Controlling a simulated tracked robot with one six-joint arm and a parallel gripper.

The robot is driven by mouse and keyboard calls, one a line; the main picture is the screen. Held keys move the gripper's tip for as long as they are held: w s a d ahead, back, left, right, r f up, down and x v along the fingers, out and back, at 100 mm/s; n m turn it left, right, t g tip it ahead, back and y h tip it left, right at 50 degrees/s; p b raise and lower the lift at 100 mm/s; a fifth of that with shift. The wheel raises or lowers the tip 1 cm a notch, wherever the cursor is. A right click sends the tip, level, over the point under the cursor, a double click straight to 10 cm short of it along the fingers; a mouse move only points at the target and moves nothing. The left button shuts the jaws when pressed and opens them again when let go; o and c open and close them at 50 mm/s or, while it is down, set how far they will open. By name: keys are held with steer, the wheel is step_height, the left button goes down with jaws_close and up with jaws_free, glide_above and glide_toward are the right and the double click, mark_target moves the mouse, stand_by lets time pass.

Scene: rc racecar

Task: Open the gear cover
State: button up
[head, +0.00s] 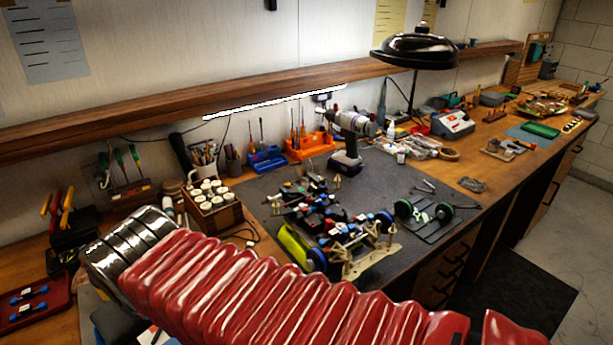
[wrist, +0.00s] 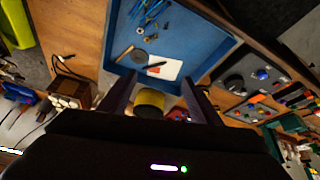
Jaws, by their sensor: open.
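The RC racecar (head: 325,220), a dark chassis with blue and red parts, rests on a wooden stand on the grey mat in the head view. I cannot make out the gear cover on it. My gripper (wrist: 156,85) is open in the wrist view, its two dark fingers spread apart. A short yellow and black cylinder (wrist: 150,101) shows between the fingers; I cannot tell how far below them it is. Below the racecar in the head view, my red-sleeved arm crosses the foreground. My gripper does not show in the head view.
A blue tray (wrist: 218,48) with screws and small tools lies beyond the fingers in the wrist view. A wooden box of white-topped bottles (head: 211,203) stands left of the racecar. A power drill (head: 350,140) stands behind it.

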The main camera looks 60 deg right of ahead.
steer(key=o, duration=0.3)
steer(key=w+d+m+h, duration=0.1)
steer(key=d, duration=0.2)
steer(key=w+d+m+g+h, duration=0.1)
steer(key=d+m, duration=0.1)
steer(key=d, duration=0.1)
steer(key=w+d+m+g+h, duration=0.1)
steer(key=d+m, duration=0.1)
steer(key=d, duration=0.1)
steer(key=shift+d+r, duration=0.2)
steer(key=shift+d, duration=0.05)
steer(key=m+g+h, duration=0.8)
steer(key=m+g, duration=0.1)
steer(key=m, duration=0.8)
glide_toward(307, 181)
steer(key=a+r, duration=0.1)
steer(key=r, duration=0.1)
steer(key=w+a+r, duration=0.1)
steer(key=a+r, duration=0.1)
steer(key=shift+w+a+r, duration=0.1)
steer(key=shift+w, duration=0.15)
steer(key=x, duration=1.3)
steer(key=shift+s+d+f, duration=0.15)
steer(key=shift+d+f, duration=0.1)
steer(key=shift+f, duration=0.05)
steer(key=c, duration=1)
steer(key=shift+a, duration=0.15)
steer(key=shift+r+n, duration=0.1)
steer(key=shift+n, duration=0.2)
steer(key=shift+c, duration=0.3)
